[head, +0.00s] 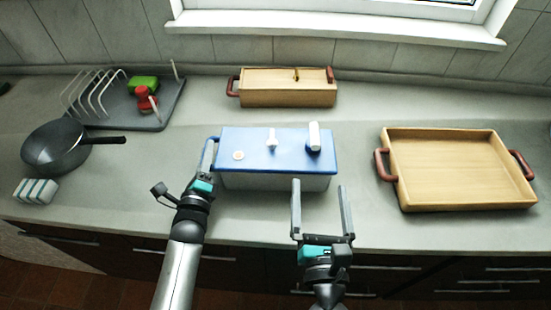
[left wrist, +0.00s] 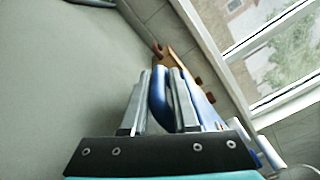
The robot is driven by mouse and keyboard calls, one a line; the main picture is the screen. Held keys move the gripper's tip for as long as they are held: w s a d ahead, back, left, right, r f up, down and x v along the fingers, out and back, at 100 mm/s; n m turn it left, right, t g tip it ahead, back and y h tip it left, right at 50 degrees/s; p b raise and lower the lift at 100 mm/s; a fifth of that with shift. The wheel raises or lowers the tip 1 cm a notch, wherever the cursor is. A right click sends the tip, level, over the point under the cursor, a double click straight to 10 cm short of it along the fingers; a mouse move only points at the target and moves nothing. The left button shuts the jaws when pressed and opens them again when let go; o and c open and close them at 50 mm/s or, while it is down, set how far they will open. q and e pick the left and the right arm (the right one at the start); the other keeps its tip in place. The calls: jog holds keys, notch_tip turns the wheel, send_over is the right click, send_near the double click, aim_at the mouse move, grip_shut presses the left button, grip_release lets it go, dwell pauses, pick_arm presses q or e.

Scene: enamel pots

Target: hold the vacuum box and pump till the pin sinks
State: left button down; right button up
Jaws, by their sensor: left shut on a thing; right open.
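The vacuum box (head: 262,178) is a grey box with a blue lid (head: 256,148) in the middle of the counter. On the lid are a pale round button-like disc (head: 238,155), a small white knob (head: 272,138) and a taller white cylinder (head: 314,136); I cannot tell which of these is the pin. My left gripper (head: 207,165) is shut on the box's blue left handle (head: 211,148); the handle (left wrist: 160,97) also shows between the fingers in the left wrist view. My right gripper (head: 321,192) is open and empty, in front of the box's right part, its fingers pointing toward it.
A wooden tray (head: 455,205) with red handles stands at the right. A closed wooden box (head: 288,97) stands behind the vacuum box. At the left are a dark pan (head: 58,150), a dish rack (head: 150,118) and a striped sponge-like block (head: 36,190). The counter between vacuum box and tray is clear.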

pick_arm(q)
jog(key=shift+s+f, duration=0.15)
jog(key=shift+f, duration=0.3)
jog(key=c, duration=0.8)
grip_release()
jog(key=shift+c, duration=0.2)
jog(key=shift+o, duration=1.2)
jog(key=shift+r, duration=0.25)
jog(key=s, duration=1.1)
jog(key=shift+s+a, duration=0.1)
jog(key=shift+s, duration=0.15)
jog(key=shift+s+r+p, duration=0.15)
jog(key=shift+r+p, duration=0.25)
jog(key=shift+p, duration=0.05)
notch_tip(320, 180, up, 5)
jog(key=p, duration=0.5)
jog(key=shift+r, duration=0.1)
